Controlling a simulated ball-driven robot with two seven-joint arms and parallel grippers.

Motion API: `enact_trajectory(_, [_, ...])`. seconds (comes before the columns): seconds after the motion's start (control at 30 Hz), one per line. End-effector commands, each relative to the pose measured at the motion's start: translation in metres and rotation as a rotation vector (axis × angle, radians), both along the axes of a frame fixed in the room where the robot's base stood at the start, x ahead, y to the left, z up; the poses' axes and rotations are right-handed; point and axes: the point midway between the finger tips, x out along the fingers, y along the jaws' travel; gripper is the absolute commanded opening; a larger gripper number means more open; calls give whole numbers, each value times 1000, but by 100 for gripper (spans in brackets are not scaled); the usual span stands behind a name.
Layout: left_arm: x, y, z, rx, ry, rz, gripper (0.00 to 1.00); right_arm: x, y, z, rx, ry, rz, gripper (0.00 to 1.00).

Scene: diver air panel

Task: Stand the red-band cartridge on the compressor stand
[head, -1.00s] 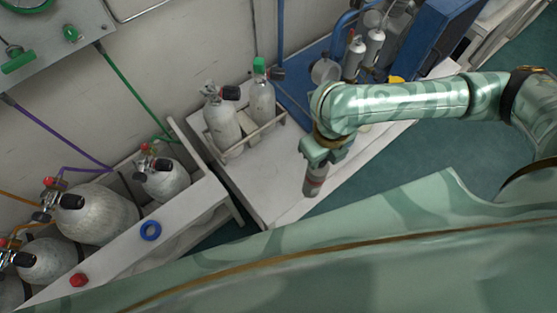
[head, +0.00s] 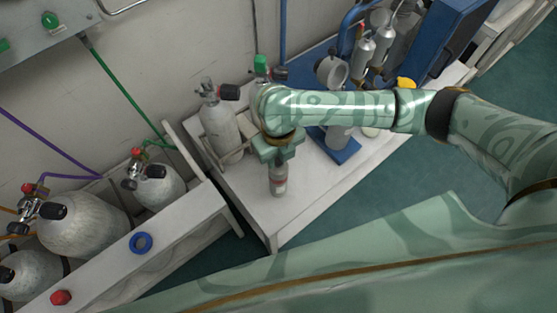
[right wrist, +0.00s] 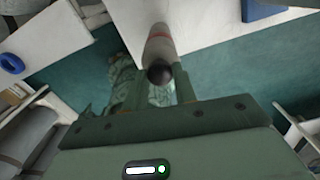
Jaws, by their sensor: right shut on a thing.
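My right gripper (head: 278,150) is shut on the red-band cartridge (head: 278,181), a grey cylinder with a red band. The cartridge hangs upright below the jaws, over the white bench; I cannot tell whether it touches the bench top. In the right wrist view the cartridge (right wrist: 160,45) sits between the fingers (right wrist: 160,90), its black knob toward me. The blue compressor stand (head: 340,153) is to the right of the gripper on the same bench, with a grey cylinder on its plate. My arm hides part of it. My left gripper is not in view.
Several grey tanks (head: 80,228) stand behind a white rail at left, with a blue ring (head: 141,243) and red cap (head: 61,297) on it. Two bottles stand in a bench rack behind my gripper. The front of the white bench (head: 255,215) is clear.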

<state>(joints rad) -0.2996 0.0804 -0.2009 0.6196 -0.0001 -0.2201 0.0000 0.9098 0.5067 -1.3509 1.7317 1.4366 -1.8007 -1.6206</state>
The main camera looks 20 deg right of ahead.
Motion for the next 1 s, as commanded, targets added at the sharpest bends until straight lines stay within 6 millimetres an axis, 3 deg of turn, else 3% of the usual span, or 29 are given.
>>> enact_trajectory(0.03, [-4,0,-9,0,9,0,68,-2,-1,-15,-1,8,-1,0])
enact_trajectory(0.13, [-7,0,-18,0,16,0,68,-2,-1,-28,-1,6,0,0])
enact_trajectory(0.53, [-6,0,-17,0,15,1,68,-1,-1,-30,0,2,1,0])
enact_trajectory(0.57, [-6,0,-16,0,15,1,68,-2,-1,-30,-1,2,1,33])
enact_trajectory(0.63, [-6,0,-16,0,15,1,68,-2,-1,-30,-1,2,1,49])
enact_trajectory(0.9, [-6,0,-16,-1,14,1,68,-1,-2,-29,-1,2,0,49])
enact_trajectory(1.0, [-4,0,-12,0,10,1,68,-1,-2,-20,-2,-1,0,49])
